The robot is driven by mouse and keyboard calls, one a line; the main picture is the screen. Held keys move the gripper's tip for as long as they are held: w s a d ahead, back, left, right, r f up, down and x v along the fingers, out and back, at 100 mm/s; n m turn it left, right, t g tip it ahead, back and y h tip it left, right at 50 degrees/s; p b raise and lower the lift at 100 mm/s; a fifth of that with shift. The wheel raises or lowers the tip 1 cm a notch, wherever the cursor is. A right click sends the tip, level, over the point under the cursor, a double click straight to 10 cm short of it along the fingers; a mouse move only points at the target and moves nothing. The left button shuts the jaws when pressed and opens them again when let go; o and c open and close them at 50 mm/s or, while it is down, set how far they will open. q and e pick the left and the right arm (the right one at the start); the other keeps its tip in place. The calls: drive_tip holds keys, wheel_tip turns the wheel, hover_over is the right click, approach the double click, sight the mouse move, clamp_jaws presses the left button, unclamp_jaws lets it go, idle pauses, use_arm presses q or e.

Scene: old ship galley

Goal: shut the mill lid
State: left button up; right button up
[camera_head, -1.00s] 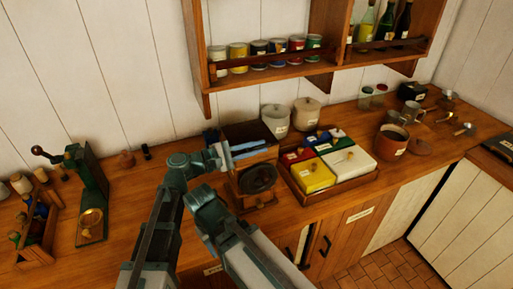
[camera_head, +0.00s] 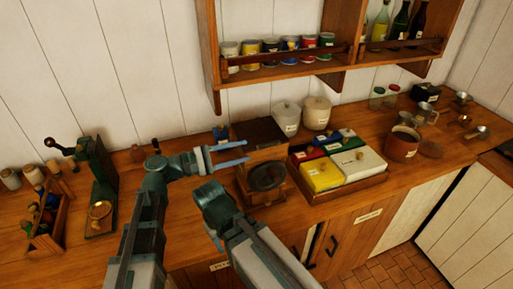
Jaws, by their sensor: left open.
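The mill (camera_head: 246,189) is a wooden box with a dark round part on its front face, standing on the counter left of the tray. A dark brown panel (camera_head: 262,131), which looks like its lid, shows raised at the back of the box; its exact angle is hard to tell. My left gripper (camera_head: 246,153) is open and empty, its two blue fingers pointing right. The fingertips overlap the mill's upper left edge in the picture; I cannot tell whether they touch it. My right gripper shows no fingers in the view.
A wooden tray (camera_head: 345,191) with coloured boxes stands right of the mill. Two pale lidded jars (camera_head: 287,118) stand behind. A green cranked device (camera_head: 101,170) and a bottle caddy (camera_head: 47,218) are at left. A shelf (camera_head: 285,76) hangs above. The counter left of the mill is mostly clear.

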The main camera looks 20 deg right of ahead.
use_arm(q)
drive_tip(key=shift+s+a, duration=0.1)
drive_tip(key=shift+a, duration=2.6)
drive_tip(key=s+a+f+m+y, duration=0.25)
drive_tip(key=a+f+y, duration=0.2)
drive_tip(key=f, duration=0.55)
drive_tip(key=s+a+f+m+y, duration=0.1)
drive_tip(key=a+f+m+y, duration=0.1)
drive_tip(key=a+f+y, duration=0.2)
drive_tip(key=s+a+f+m+y, duration=0.2)
drive_tip(key=a+f+y, duration=0.2)
drive_tip(key=a, duration=0.6)
drive_tip(key=s+a+f+m+y, duration=0.2)
drive_tip(key=a+f+y, duration=0.2)
drive_tip(key=a, duration=0.3)
drive_tip(key=shift+y, duration=0.75)
drive_tip(key=s+d+m+y, duration=0.1)
drive_tip(key=s+d+m, duration=0.2)
drive_tip(key=s+d, duration=0.3)
drive_tip(key=d, duration=0.4)
drive_tip(key=shift+d+m+g, duration=0.35)
drive_tip(key=shift+d+g, duration=0.05)
drive_tip(key=shift+d+r, duration=0.1)
